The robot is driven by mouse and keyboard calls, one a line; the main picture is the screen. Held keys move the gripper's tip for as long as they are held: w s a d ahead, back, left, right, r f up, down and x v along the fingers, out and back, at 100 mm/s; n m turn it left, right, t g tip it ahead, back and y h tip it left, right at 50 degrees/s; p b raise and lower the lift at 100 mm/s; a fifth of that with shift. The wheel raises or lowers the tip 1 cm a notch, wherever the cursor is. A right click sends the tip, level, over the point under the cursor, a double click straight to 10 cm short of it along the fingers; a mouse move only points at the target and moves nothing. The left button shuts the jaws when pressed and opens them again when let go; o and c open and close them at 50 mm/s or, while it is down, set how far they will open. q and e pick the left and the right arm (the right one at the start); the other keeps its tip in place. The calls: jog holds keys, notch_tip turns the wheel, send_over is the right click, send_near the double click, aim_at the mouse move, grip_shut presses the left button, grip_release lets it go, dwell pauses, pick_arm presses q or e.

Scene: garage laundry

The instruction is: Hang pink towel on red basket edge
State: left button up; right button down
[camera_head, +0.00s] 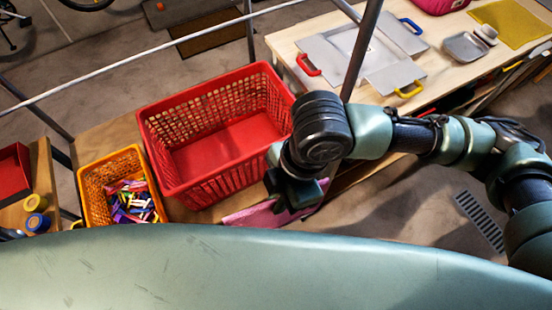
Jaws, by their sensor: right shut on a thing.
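The red basket (178,178) is an open plastic laundry basket with lattice walls, standing on a wooden surface. It looks empty inside. The pink towel (262,215) lies low in front of the basket's near right corner, partly hidden by my gripper and by my own body below. My right gripper (288,202) is pointed down at the towel and shut on it, beside the basket's right end. The fingertips are dark and hard to make out. My left gripper is not in view.
An orange basket (88,197) of colourful clothespins (130,203) stands left of the red basket. A metal rail (150,62) crosses behind the basket. A floor drain (480,222) lies at right.

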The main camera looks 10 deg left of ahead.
jog(key=shift+s+a+r+n, duration=0.25)
jog(key=shift+a+n, duration=0.15)
jog(key=shift+n, duration=0.1)
jog(key=shift+a+f, duration=0.1)
jog(key=shift+a, duration=0.05)
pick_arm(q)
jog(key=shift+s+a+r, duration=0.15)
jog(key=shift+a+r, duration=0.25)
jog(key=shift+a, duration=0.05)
pick_arm(e)
jog(key=shift+s, duration=0.1)
